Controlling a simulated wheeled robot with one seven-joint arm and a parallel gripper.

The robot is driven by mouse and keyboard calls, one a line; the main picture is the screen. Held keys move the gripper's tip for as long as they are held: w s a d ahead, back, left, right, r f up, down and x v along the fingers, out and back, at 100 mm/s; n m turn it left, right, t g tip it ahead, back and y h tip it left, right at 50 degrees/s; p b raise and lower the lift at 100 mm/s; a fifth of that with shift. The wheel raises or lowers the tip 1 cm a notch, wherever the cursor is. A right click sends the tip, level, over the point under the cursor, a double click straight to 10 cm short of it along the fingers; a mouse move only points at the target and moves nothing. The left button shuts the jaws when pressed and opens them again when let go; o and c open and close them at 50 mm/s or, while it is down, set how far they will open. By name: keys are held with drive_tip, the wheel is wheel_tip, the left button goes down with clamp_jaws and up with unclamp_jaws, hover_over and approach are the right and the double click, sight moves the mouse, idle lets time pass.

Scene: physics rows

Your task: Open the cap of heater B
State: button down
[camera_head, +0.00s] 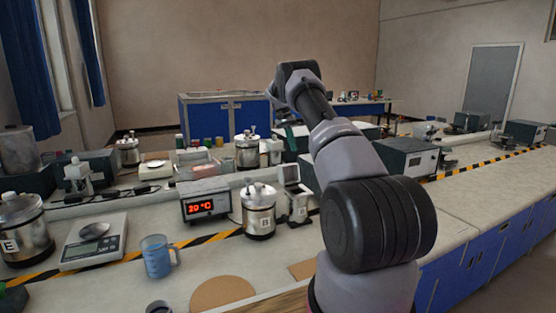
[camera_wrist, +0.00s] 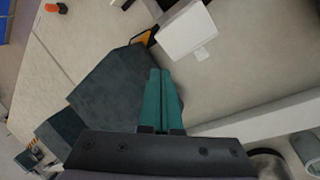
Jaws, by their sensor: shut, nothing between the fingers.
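Heater B (camera_head: 259,221) is a shiny metal cylinder marked B, standing upright on the bench left of my arm. Its white cap (camera_head: 257,194), with small fittings on top, sits on the cylinder and looks closed. My gripper's teal fingers (camera_wrist: 160,72) are shut and empty in the wrist view. In the head view, a teal part of my gripper (camera_head: 288,136) shows above and behind heater B, apart from it, with the rest hidden by my arm. I cannot make out heater B in the wrist view.
A grey controller (camera_head: 204,202) reading 20 °C is left of heater B. A white device with a raised lid (camera_head: 295,201) stands close on its right. A blue cup (camera_head: 157,257), a scale (camera_head: 95,243) and heater E (camera_head: 24,232) are left. Bench in front is mostly clear.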

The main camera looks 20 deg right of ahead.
drive_tip(key=w+a+n+t+y, duration=0.1)
drive_tip(key=a+n+t, duration=0.1)
drive_tip(key=a+n, duration=0.15)
drive_tip(key=n+t+y, duration=0.1)
drive_tip(key=n+t, duration=0.1)
drive_tip(key=n, duration=0.3)
hover_over(287, 173)
drive_tip(key=w+a, duration=0.3)
drive_tip(key=shift+f, duration=3.1)
drive_tip(key=shift+s+a, duration=0.2)
drive_tip(key=shift+s, duration=0.05)
